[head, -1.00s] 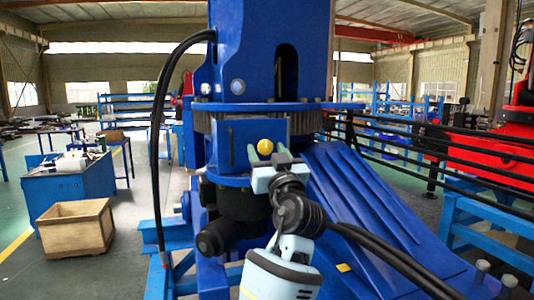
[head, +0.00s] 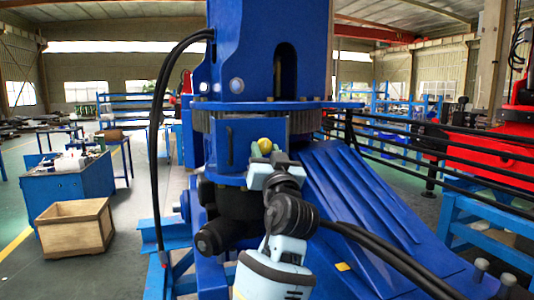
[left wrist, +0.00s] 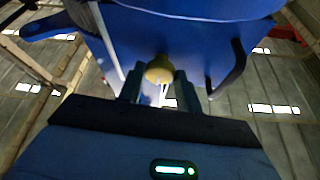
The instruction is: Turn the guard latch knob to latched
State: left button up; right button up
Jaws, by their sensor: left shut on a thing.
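The yellow guard latch knob (head: 264,145) sits on the front of a blue box-shaped housing (head: 230,146) on the crane stand. My left gripper (head: 264,154) is at the knob, with its fingers shut on it. In the left wrist view the knob (left wrist: 159,70) shows between the two dark fingertips of the gripper (left wrist: 157,84). The fingers hide the lower part of the knob in the head view. I cannot tell which way the knob is turned. My right gripper is not in view.
A black hose (head: 157,120) hangs at the left of the blue stand. A sloped blue ribbed plate (head: 365,205) lies to the right. A wooden crate (head: 75,228) stands on the floor at left, near a blue cabinet (head: 75,180). Black rails run at the right.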

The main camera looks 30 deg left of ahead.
pick_arm(q)
jog(key=m+h, duration=0.1)
jog(key=m, duration=0.2)
jog(key=m+t+h, duration=0.1)
jog(key=m, duration=0.2)
jog(key=shift+s+a+r+t+h, duration=0.1)
jog(key=shift+s+a+t+h, duration=0.05)
jog(key=shift+t+h, duration=0.15)
jog(key=m+h, duration=0.2)
jog(key=m, duration=0.3)
jog(key=shift+s+r, duration=0.1)
jog(key=m+h, duration=0.1)
jog(key=m, duration=0.1)
jog(key=m+h, duration=0.1)
jog(key=m, duration=0.2)
jog(key=shift+a+r, duration=0.1)
jog(key=shift+r, duration=0.05)
jog(key=shift+r+m+g+h, duration=0.1)
jog(key=shift+m+g+h, duration=0.5)
jog(key=shift+m, duration=1.1)
jog(key=o, duration=1)
jog(key=shift+c, duration=0.2)
jog(key=shift+s, duration=0.1)
